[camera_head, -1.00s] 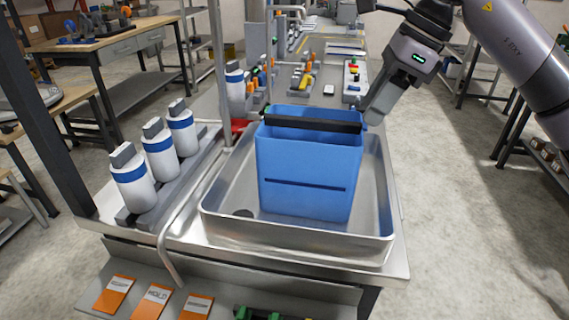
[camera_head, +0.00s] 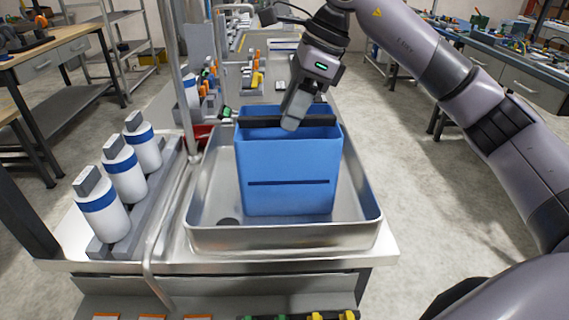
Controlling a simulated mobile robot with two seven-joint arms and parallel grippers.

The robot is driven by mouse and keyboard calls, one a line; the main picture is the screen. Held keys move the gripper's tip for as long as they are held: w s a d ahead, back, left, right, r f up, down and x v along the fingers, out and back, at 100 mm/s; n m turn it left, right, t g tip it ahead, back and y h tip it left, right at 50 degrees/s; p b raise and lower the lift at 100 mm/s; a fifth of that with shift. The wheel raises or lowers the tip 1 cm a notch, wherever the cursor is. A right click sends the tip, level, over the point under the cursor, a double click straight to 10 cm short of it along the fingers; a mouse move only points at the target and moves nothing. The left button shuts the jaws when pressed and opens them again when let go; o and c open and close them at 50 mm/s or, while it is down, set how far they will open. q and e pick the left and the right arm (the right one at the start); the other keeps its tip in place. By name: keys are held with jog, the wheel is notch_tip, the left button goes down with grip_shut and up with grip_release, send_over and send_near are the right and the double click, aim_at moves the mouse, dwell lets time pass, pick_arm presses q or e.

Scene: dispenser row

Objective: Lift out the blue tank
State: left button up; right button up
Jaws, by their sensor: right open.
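The blue tank (camera_head: 288,172) stands upright inside a shallow metal basin (camera_head: 283,240). A dark bar (camera_head: 316,120) runs across the tank's top. My right gripper (camera_head: 292,118) points down at the top of the tank, over the middle of the bar. It is open, and a finger hides part of the bar. I cannot tell whether the fingers touch it. My left gripper does not show.
Several white bottles with blue bands, such as the front one (camera_head: 103,207), stand on a rack left of the basin. A bent metal pipe (camera_head: 150,262) and upright post (camera_head: 181,90) stand between them. Small parts lie on the bench behind.

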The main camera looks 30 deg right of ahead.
aim_at(283, 133)
jog(key=shift+x, duration=2.3)
jog(key=shift+s, duration=0.2)
jog(key=shift+f, duration=0.25)
grip_shut()
jog(key=shift+w+r, duration=0.1)
jog(key=shift+r, duration=0.2)
